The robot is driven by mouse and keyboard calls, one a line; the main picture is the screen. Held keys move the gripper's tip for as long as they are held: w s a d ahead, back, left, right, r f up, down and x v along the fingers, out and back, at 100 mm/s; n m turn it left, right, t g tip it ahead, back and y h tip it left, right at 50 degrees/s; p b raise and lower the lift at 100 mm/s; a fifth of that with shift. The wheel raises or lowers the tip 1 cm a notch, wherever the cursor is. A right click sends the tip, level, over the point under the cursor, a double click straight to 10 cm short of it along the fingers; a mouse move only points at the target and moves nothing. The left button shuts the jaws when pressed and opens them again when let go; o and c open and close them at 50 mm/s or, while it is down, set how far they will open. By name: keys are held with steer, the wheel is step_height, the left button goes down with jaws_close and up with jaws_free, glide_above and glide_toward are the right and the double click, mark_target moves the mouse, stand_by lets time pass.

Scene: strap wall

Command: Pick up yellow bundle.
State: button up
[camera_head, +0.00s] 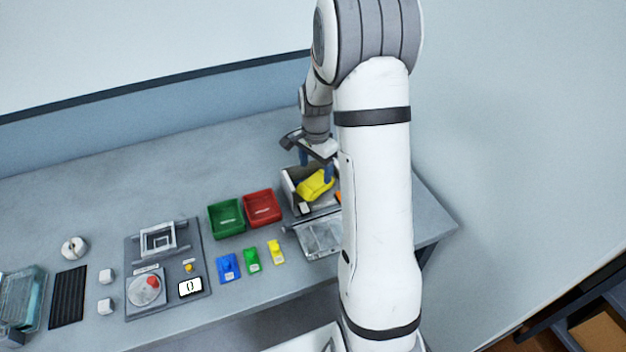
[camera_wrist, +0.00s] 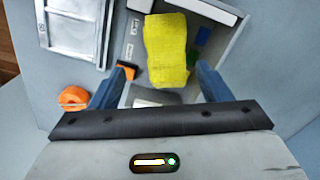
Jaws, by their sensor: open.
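The yellow bundle (camera_head: 315,186) lies in an open grey-white box (camera_head: 287,190) at the right part of the table. In the wrist view the yellow bundle (camera_wrist: 166,50) is a long, wrinkled shape lying between my two blue fingers. My gripper (camera_head: 317,166) is above the box, pointing down, with its fingers apart on either side of the bundle. It also shows in the wrist view (camera_wrist: 162,82), open and empty. I cannot tell how far the fingertips are above the bundle. My arm hides the right side of the box in the head view.
Inside the box, an orange-black item (camera_wrist: 127,70) and a blue item (camera_wrist: 202,62) lie beside the bundle. An orange roll (camera_wrist: 73,98) sits outside. A clear-lidded tray (camera_head: 320,236), green bin (camera_head: 227,218) and red bin (camera_head: 262,208) are close by. The back table is clear.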

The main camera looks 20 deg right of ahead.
mark_target(314, 182)
steer(key=shift+w+f+p, duration=0.25)
steer(key=shift+f+p, duration=0.25)
steer(key=shift+f, duration=1.45)
steer(key=shift+w+f+p, duration=0.2)
steer(key=shift+f+p, duration=0.3)
steer(key=shift+f, duration=1.45)
steer(key=shift+c, duration=0.5)
steer(key=c, duration=1.1)
